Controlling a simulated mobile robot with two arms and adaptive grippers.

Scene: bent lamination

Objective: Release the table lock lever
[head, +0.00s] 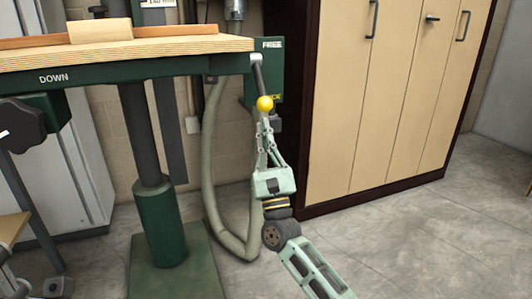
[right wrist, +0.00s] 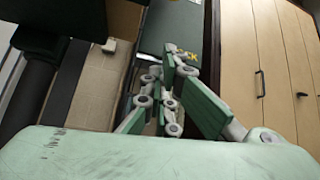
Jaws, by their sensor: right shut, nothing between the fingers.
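The table lock lever is a dark rod with a yellow ball knob (head: 264,103). It hangs down, slightly tilted, from the right end of the green table edge marked DOWN (head: 130,73) in the head view. My right gripper (head: 264,127) is just below the knob, pointing up, with its fingers shut and empty. Whether the fingertips touch the knob cannot be told. In the right wrist view my gripper's fingers (right wrist: 176,68) are close together, and the knob cannot be made out there. My left gripper is not recognisable in either view.
A green machine box (head: 264,75) is behind the lever; it also shows in the right wrist view (right wrist: 172,27). A grey hose (head: 212,190) loops down beside the green column (head: 160,220). A tall wooden cabinet (head: 365,100) stands at right. Open floor (head: 430,240) lies in front of it.

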